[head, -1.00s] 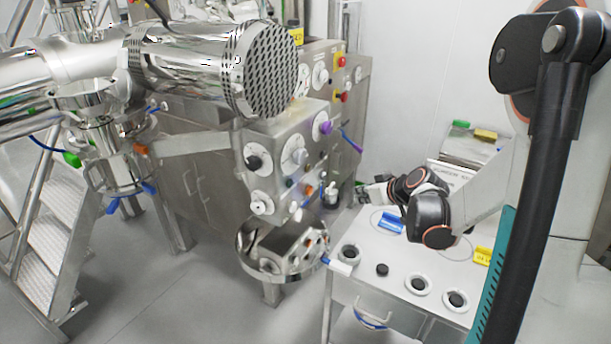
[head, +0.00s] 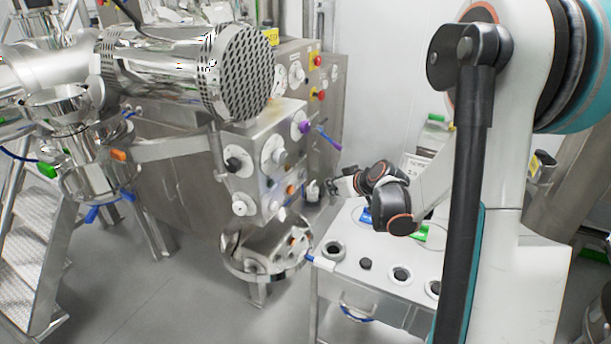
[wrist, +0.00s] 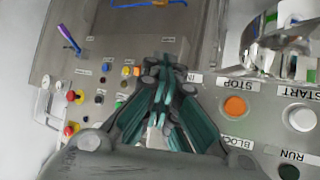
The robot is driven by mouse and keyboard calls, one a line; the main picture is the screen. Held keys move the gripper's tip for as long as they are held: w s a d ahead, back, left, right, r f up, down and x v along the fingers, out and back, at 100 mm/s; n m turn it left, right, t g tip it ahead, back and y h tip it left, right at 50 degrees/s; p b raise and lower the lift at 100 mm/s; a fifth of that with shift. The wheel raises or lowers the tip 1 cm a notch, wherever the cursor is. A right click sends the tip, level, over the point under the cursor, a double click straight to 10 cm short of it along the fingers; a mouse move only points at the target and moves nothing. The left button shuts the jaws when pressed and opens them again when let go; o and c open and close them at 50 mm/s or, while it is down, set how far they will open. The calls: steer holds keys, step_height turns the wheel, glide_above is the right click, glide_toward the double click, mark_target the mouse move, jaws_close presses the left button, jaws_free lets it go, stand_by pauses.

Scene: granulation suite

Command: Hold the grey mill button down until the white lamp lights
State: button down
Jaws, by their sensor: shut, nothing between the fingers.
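My gripper (wrist: 163,92) is shut and empty in the wrist view, its fingers in front of a steel control panel. In the head view my gripper (head: 336,186) is small, just right of the machine's control box (head: 262,150). In the wrist view, an orange round control (wrist: 235,106) sits under a STOP label and a white round one (wrist: 302,119) under a START label. I cannot make out which control is the grey mill button; my fingers hide part of the panel. I cannot tell which is the white lamp or whether it is lit.
A white cart (head: 335,272) with round openings stands below my arm. Steps (head: 25,255) stand at the left; grey floor is open at the front.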

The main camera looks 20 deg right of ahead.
mark_target(304, 175)
steer(key=shift+w+a, duration=0.75)
steer(key=shift+w, duration=0.2)
steer(key=shift+w+a, duration=0.75)
steer(key=shift+w, duration=0.2)
steer(key=shift+w+a, duration=0.25)
steer(key=shift+w, duration=0.05)
